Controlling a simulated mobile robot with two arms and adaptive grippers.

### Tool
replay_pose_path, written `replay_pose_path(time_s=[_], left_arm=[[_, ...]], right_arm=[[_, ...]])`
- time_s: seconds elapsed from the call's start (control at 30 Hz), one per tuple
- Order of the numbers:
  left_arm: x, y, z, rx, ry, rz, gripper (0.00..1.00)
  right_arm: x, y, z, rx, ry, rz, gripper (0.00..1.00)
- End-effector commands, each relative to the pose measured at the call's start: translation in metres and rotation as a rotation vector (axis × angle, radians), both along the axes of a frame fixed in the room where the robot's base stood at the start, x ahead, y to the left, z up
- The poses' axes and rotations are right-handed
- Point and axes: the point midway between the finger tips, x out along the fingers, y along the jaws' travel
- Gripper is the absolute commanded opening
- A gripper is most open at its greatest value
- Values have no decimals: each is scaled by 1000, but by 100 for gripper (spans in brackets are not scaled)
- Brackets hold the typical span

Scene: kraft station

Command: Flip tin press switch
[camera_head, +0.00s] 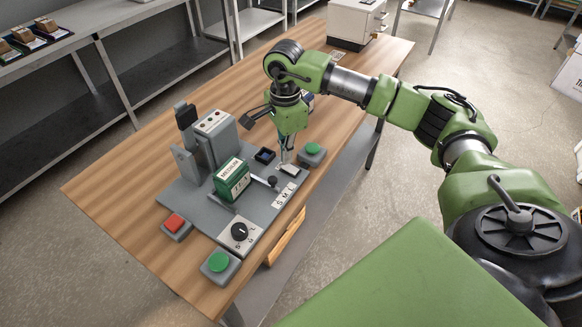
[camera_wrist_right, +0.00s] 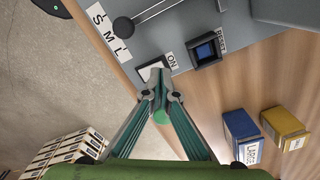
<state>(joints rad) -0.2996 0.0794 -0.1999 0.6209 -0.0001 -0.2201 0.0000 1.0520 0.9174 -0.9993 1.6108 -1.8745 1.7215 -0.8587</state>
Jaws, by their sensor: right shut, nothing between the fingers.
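The tin press (camera_head: 213,138) is a grey machine on a grey base plate on the wooden table. Its switch is a small rocker beside an ON label, at the plate's right end. In the right wrist view the switch (camera_wrist_right: 150,72) lies directly beyond my fingertips, and the ON label (camera_wrist_right: 172,61) is beside it. My right gripper (camera_head: 284,160) points down over that end of the plate. In the wrist view its fingertips (camera_wrist_right: 159,74) are closed together and empty, at or very near the switch; contact cannot be told. My left gripper is out of view.
A green MEDIUM box (camera_head: 231,180) stands on the plate. The S M L slider knob (camera_wrist_right: 123,27) and RESET button (camera_wrist_right: 205,51) flank the switch. A green button (camera_head: 312,150) is close right of my gripper. Blue (camera_wrist_right: 241,135) and yellow boxes (camera_wrist_right: 285,130) stand on the table.

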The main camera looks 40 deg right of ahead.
Motion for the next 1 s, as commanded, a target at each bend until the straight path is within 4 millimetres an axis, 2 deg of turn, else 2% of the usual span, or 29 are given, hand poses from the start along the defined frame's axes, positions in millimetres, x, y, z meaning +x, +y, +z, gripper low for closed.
replay_pose_path(time_s=[1.0], left_arm=[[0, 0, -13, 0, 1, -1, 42]], right_arm=[[0, 0, -17, -1, 1, 0, 0]])
